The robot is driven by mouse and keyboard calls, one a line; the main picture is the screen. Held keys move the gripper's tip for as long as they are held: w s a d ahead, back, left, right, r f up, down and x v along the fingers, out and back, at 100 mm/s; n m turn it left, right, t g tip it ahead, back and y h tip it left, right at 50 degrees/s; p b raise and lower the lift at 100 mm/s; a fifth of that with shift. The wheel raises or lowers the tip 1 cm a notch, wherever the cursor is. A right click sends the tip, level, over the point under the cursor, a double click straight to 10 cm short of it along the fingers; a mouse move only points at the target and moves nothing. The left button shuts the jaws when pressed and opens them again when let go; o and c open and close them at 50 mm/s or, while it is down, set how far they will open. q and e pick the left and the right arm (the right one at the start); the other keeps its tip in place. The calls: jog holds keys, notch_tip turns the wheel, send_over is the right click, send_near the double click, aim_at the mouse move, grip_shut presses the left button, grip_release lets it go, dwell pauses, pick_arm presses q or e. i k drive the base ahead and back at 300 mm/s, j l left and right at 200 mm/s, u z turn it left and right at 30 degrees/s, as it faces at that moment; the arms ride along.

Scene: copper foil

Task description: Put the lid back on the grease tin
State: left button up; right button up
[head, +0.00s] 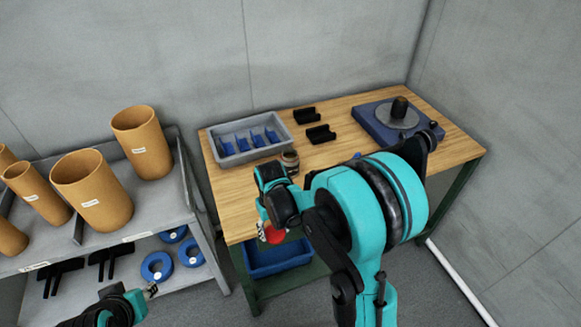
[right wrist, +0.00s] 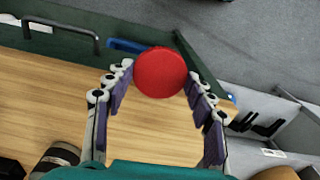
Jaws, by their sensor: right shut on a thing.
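My right gripper (head: 265,228) is shut on the round red lid (head: 274,236), holding it by its edges at the fingertips. In the right wrist view the lid (right wrist: 160,73) sits between the two fingers, its flat red face toward the camera. The lid is near the table's front edge, apart from the tin. The grease tin (head: 290,158) stands on the table behind my right gripper, partly hidden by it. It also shows in the lower left of the right wrist view (right wrist: 58,155). Part of my left gripper (head: 148,291) shows low at the left; its fingers are unclear.
The wooden table (head: 236,205) holds a grey tray (head: 213,146) with blue parts, two black brackets (head: 320,134) and a blue base with a turntable (head: 372,124). A blue bin (head: 270,262) is under the table. A grey shelf (head: 150,213) with tan cups stands left.

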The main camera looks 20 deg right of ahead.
aim_at(290, 163)
jog(key=j+z, duration=0.1)
jog(key=z, duration=1.5)
jog(key=k+j, duration=0.1)
jog(key=j, duration=1)
jog(key=k, duration=0.05)
